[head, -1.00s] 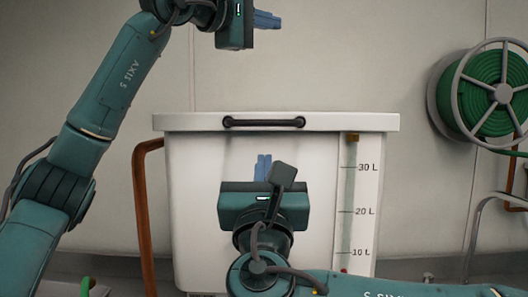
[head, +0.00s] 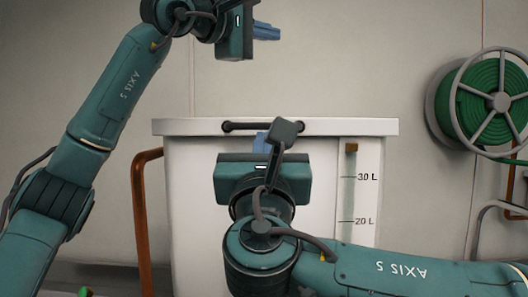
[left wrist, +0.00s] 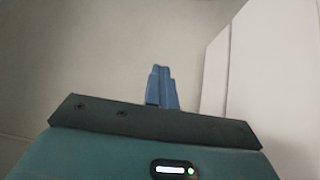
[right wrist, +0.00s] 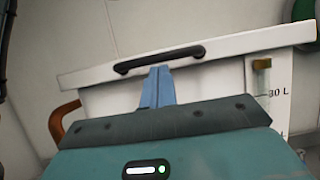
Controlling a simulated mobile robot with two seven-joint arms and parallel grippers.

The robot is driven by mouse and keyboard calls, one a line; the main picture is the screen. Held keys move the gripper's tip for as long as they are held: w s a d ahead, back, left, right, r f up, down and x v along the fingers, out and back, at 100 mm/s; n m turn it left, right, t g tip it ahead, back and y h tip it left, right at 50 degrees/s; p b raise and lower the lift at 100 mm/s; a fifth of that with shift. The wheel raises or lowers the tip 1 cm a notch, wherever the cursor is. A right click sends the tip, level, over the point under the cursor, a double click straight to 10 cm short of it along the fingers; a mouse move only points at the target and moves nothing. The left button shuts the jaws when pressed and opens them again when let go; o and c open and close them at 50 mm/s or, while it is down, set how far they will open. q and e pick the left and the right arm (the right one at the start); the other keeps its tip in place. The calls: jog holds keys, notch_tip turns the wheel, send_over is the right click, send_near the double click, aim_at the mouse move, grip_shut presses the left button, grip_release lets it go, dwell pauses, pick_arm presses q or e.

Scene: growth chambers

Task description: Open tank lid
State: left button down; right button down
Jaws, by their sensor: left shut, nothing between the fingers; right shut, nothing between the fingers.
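The white tank (head: 190,200) stands ahead with its flat white lid (head: 350,127) lying level on top. The lid's black bar handle (head: 235,127) runs along its front edge; it also shows in the right wrist view (right wrist: 160,60). My right gripper (head: 262,138) is shut and empty in front of the tank, its blue fingertips just below the handle in the picture. Whether they touch the lid cannot be told. My left gripper (head: 266,31) is shut and empty, high above the lid; its blue fingers show in the left wrist view (left wrist: 161,85).
A level gauge (head: 350,190) marked in litres is on the tank's front right. A copper pipe (head: 140,210) bends beside the tank's left. A green hose reel (head: 490,100) hangs on the wall at right. The space above the lid is clear apart from my left arm.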

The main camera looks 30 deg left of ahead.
pick_arm(q)
jog(key=c, duration=2.1)
grip_release()
jog(key=o, duration=0.3)
jog(key=shift+o, duration=0.2)
